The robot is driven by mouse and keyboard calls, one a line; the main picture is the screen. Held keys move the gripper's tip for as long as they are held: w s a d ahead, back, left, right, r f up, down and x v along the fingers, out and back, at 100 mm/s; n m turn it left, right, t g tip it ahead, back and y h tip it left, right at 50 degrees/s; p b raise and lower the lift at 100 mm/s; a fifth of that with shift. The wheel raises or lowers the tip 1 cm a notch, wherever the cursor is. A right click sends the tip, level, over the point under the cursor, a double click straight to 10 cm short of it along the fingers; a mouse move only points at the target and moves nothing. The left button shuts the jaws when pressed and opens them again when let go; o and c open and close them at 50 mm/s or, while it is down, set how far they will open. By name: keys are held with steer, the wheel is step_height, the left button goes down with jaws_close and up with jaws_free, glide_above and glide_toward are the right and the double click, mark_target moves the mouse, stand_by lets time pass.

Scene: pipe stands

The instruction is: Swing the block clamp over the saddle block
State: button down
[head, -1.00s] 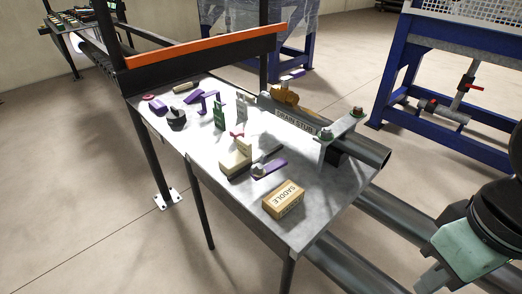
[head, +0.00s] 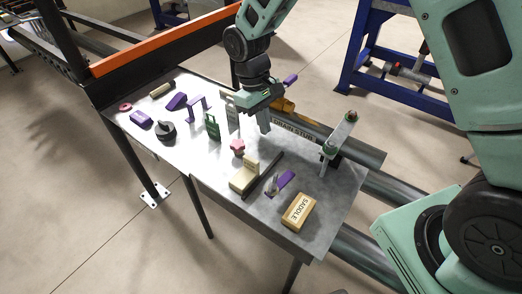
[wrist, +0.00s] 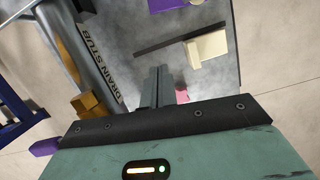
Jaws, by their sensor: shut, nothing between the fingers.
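The saddle block (head: 298,211), a wooden block with the word SADDLE on it, lies near the table's front right corner. Just behind it is a small purple bar with a grey metal piece on it (head: 280,183); this looks like the block clamp, and it lies beside the block, not over it. Part of its purple also shows at the top edge of the wrist view (wrist: 175,4). My gripper (head: 264,125) points down over the table beside the drain stub pipe (head: 300,133), behind both. Its fingers (wrist: 156,88) are together and empty.
A cream stepped block (head: 244,178) and a dark bar (head: 263,173) lie between my gripper and the saddle block. A pink knob (head: 237,146) and a green upright piece (head: 212,126) stand to the left. A metal bracket (head: 338,142) with bolts rises over the pipe at right.

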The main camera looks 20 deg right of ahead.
mark_target(280, 184)
steer(key=p+x, duration=0.1)
steer(key=x, duration=0.3)
steer(key=p+x, duration=0.2)
steer(key=x, duration=0.3)
steer(key=shift+s, duration=0.2)
steer(key=s+p, duration=0.1)
steer(key=s+d, duration=0.1)
steer(key=shift+s+d+f+p, duration=0.15)
steer(key=shift+s+d+p, duration=0.15)
steer(key=shift+s+p, duration=0.1)
steer(key=shift+s+d+f, duration=0.2)
steer(key=shift+s, duration=0.15)
steer(key=shift+s+d+m, duration=0.15)
steer(key=shift+d+m, duration=0.05)
steer(key=shift+m, duration=0.2)
